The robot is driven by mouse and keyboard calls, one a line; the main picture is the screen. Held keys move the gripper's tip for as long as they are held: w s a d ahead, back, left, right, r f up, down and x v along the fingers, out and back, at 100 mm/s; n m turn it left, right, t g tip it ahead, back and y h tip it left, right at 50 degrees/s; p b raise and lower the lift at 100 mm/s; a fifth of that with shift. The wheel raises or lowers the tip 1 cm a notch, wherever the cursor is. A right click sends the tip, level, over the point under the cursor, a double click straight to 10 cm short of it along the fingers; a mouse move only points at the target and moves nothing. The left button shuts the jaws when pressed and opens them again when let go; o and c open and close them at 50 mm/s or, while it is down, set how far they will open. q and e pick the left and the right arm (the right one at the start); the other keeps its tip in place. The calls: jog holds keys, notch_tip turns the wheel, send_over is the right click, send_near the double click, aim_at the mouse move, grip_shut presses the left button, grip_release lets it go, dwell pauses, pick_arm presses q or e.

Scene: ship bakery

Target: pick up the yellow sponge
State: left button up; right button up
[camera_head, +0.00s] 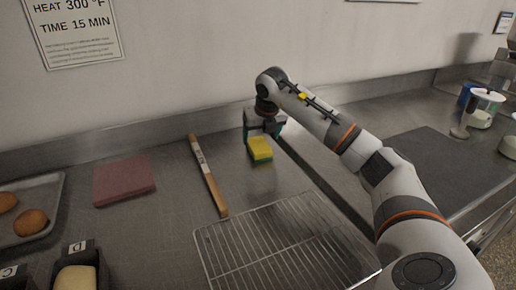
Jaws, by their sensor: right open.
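The yellow sponge (260,149), yellow on top with a green layer below, lies on the steel counter near the middle of the head view. My right gripper (263,131) is just behind and above the sponge and points down. Its fingers are partly hidden, and I see no sponge between them. I cannot tell whether the gripper touches the sponge. My left gripper is not in view.
A wire rack (270,240) lies in front of the sponge. A wooden stick (209,178) and a red mat (124,181) lie to its left. A tray with rolls (55,191) and black tins (76,268) stand farther left. A wall rises behind the counter.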

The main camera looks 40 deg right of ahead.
aim_at(259, 145)
jog(key=x, duration=0.5)
jog(key=shift+w+d+f+p, duration=0.1)
jog(key=shift+w+f+p, duration=0.05)
jog(key=shift+f+p, duration=0.15)
jog(key=c, duration=1.1)
